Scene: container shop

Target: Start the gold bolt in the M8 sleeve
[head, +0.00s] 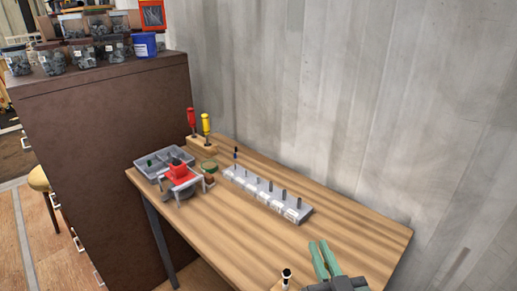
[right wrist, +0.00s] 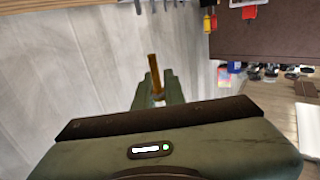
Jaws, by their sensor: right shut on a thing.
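My right gripper (head: 324,258) is above the front right part of the table in the head view, its green fingers pointing away. In the right wrist view the gripper (right wrist: 158,92) is shut on the gold bolt (right wrist: 154,70), whose shaft sticks out past the fingertips. The bolt cannot be made out in the head view. A pale labelled strip (head: 268,203) with several upright dark posts lies on the table, left of and beyond the gripper. Its labels are too small to tell which is the M8 sleeve. My left gripper is not in view.
A grey divided tray (head: 150,160), a red-and-grey fixture (head: 181,178) and a stand with red and yellow screwdrivers (head: 204,143) occupy the table's far left. A small dark-topped object (head: 286,274) is at the bottom edge. The wooden tabletop (head: 350,225) is clear towards the right.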

